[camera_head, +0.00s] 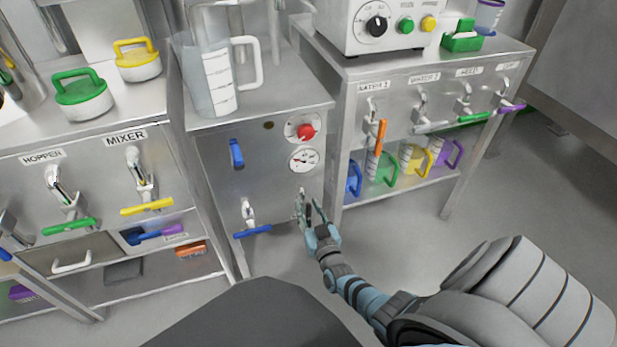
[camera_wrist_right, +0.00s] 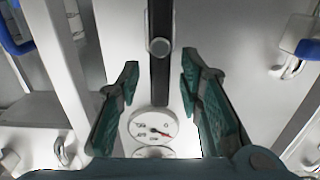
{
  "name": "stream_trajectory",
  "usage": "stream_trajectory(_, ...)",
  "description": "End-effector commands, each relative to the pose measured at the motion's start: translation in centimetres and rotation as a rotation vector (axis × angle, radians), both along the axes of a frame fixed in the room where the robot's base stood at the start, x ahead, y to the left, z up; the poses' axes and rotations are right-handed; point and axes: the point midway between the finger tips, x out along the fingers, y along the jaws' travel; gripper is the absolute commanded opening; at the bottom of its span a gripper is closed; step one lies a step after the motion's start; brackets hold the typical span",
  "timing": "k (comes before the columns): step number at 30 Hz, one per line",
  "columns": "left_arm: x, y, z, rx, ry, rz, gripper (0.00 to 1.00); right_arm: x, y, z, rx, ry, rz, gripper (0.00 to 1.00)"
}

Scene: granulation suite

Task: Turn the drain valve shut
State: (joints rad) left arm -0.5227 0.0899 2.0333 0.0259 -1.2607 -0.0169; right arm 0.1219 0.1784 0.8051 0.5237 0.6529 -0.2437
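On the front of the middle steel cabinet (camera_head: 285,185), below the gauge (camera_head: 303,160), a valve sits largely hidden behind my right gripper (camera_head: 309,206). In the right wrist view it shows as a dark straight lever (camera_wrist_right: 160,85) with a round grey pivot (camera_wrist_right: 158,47), upright in that picture. No drain label is readable. My right gripper (camera_wrist_right: 160,72) is open, its fingers on either side of the lever, with a gap visible on both sides. A tap with a blue handle (camera_head: 253,231) is left of it in the head view. My left gripper is not in view.
A red knob (camera_head: 306,131) and a blue lever (camera_head: 237,153) are higher on the same cabinet. A jug (camera_head: 208,80) stands on top. The right-hand bench (camera_head: 350,125) holds coloured jugs on its lower shelf, close to my right gripper. Open floor lies in front.

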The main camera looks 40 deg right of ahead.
Motion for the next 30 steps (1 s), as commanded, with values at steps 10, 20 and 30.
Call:
stream_trajectory(10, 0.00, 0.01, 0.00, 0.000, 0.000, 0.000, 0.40, -0.05, 0.02, 0.02, 0.000, 0.000, 0.000, 0.01)
stream_trajectory(20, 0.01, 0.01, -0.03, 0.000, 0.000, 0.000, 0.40, -0.09, -0.01, -0.02, 0.011, -0.004, 0.000, 0.00)
stream_trajectory(30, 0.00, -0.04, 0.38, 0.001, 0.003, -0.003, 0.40, -0.27, -0.51, -0.13, 0.151, -0.052, 0.000, 0.00)
